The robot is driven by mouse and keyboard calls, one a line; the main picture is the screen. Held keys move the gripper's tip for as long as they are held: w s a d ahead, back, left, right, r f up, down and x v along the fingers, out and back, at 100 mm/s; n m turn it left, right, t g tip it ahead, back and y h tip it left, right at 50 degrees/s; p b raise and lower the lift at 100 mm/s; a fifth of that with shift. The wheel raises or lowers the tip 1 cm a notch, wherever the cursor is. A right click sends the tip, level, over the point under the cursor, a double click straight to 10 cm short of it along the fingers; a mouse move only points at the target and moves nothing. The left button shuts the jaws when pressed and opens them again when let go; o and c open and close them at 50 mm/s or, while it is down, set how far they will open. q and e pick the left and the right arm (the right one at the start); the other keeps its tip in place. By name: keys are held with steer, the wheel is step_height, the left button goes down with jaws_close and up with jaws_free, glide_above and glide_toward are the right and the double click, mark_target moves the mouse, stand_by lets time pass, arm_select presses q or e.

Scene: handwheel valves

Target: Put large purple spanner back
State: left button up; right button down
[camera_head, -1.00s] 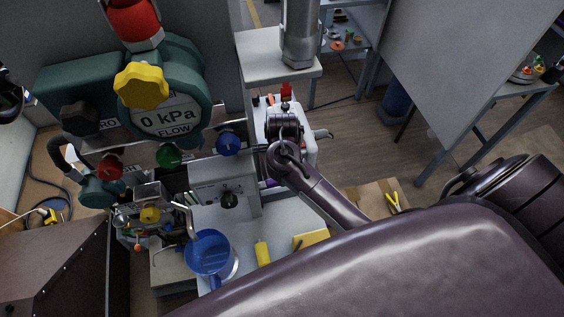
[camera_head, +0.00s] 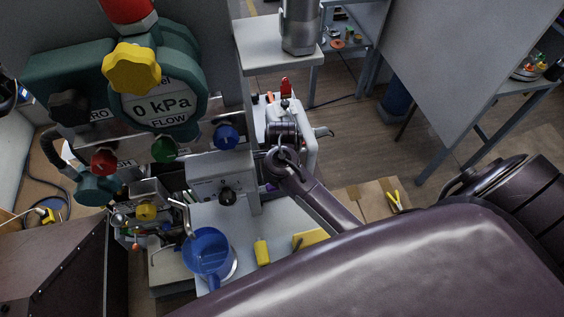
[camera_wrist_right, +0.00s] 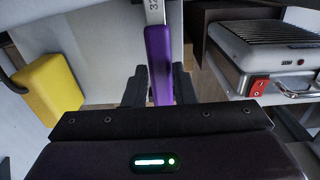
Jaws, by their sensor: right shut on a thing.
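The large spanner has a purple handle (camera_wrist_right: 160,62) and a bare metal shank (camera_wrist_right: 154,12) with a number partly readable on it. My right gripper (camera_wrist_right: 159,88) is shut on the purple handle in the right wrist view, with a dark finger on each side. The spanner's head is out of that view. In the head view only a small bit of purple (camera_head: 270,187) shows beside my right arm; the arm hides the gripper and most of the spanner there. My left gripper is not in view.
A gauge reading 0 kPa (camera_head: 160,108) and coloured handwheels stand at the left. A blue jug (camera_head: 207,250) and a yellow object (camera_head: 262,252) are on the pale bench. In the wrist view, a ribbed metal device (camera_wrist_right: 270,50) is to the right and a yellow block (camera_wrist_right: 48,88) to the left.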

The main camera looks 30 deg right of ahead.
steer(key=shift+f+b, duration=0.35)
steer(key=shift+f, duration=0.7)
steer(key=c, duration=1.1)
jaws_free()
steer(key=shift+o, duration=0.2)
steer(key=o, duration=0.4)
